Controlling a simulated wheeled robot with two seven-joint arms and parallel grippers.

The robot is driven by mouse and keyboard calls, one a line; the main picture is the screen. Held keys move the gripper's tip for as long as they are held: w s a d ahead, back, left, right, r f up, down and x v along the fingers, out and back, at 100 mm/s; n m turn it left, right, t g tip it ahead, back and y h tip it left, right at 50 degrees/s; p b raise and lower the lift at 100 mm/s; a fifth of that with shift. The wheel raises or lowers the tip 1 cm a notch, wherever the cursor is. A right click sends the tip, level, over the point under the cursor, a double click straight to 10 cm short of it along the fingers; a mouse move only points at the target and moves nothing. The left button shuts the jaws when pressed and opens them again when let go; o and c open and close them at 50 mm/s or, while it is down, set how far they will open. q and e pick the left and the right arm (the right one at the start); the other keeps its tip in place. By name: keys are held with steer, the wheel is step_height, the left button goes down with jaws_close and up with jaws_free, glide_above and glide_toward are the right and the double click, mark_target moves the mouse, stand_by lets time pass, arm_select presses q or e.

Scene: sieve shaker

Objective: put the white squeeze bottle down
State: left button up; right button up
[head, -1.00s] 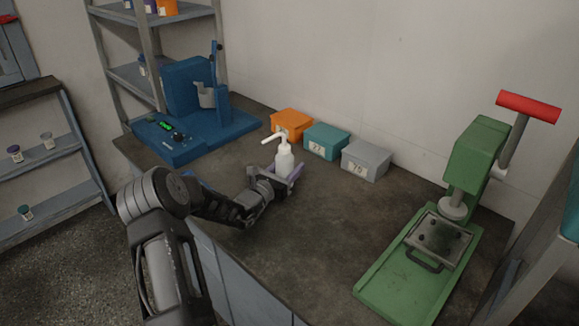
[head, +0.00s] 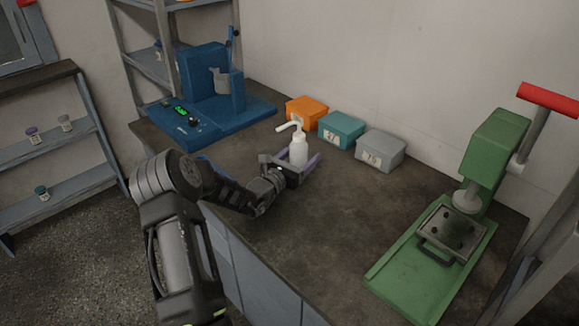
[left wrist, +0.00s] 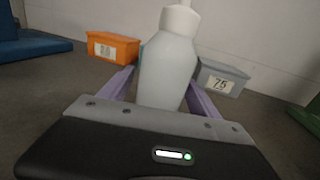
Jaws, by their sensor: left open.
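The white squeeze bottle (head: 299,152) stands upright on the dark bench top in the head view, its bent spout pointing left. In the left wrist view the bottle (left wrist: 167,70) fills the middle, its top cut off by the frame. My left gripper (head: 298,163) is open, with its purple fingers on either side of the bottle. In the left wrist view a finger of it (left wrist: 202,102) shows at the right, apart from the bottle. The bottle's foot is partly hidden by the gripper body. My right gripper is not in view.
Orange (head: 307,112), teal (head: 341,130) and grey (head: 379,150) boxes stand in a row behind the bottle. A blue machine (head: 207,95) is at the back left, a green press (head: 440,230) at the right. The bench (head: 330,225) between gripper and press is clear.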

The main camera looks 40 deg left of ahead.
arm_select(q)
steer(key=s, duration=0.3)
steer(key=s+d, duration=0.1)
steer(key=s, duration=0.7)
steer(key=shift+s+d+b, duration=0.1)
steer(key=shift+d+b, duration=0.05)
steer(key=shift+b, duration=0.15)
steer(key=shift+o, duration=0.4)
